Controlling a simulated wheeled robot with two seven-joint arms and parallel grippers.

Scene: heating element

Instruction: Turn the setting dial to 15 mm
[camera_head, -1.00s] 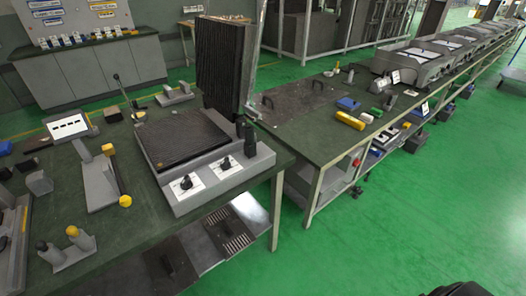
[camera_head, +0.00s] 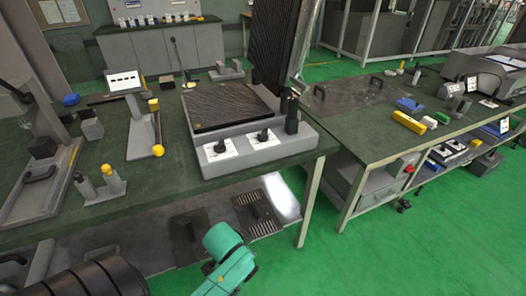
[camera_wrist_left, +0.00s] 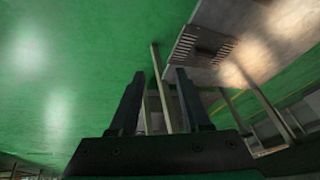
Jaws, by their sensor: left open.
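A grey machine (camera_head: 260,160) with a flat black plate (camera_head: 230,107) stands on the green-topped workbench in the head view. Its sloped front carries two black dials on white plates, a left dial (camera_head: 221,146) and a right dial (camera_head: 263,135). The scale marks are too small to read, and I cannot tell which is the setting dial. My left gripper (camera_wrist_left: 157,80) is open and empty in the left wrist view, apart from the machine. In that view are green floor and a slotted plate on a lower shelf. My right gripper is not in view.
A tall black ribbed panel (camera_head: 268,45) rises behind the plate. Black upright handles (camera_head: 291,110) stand right of the dials. Left on the bench are yellow-tipped fixtures (camera_head: 110,182). The slotted plate (camera_head: 258,212) lies on the lower shelf. Green floor (camera_head: 400,255) is free at right.

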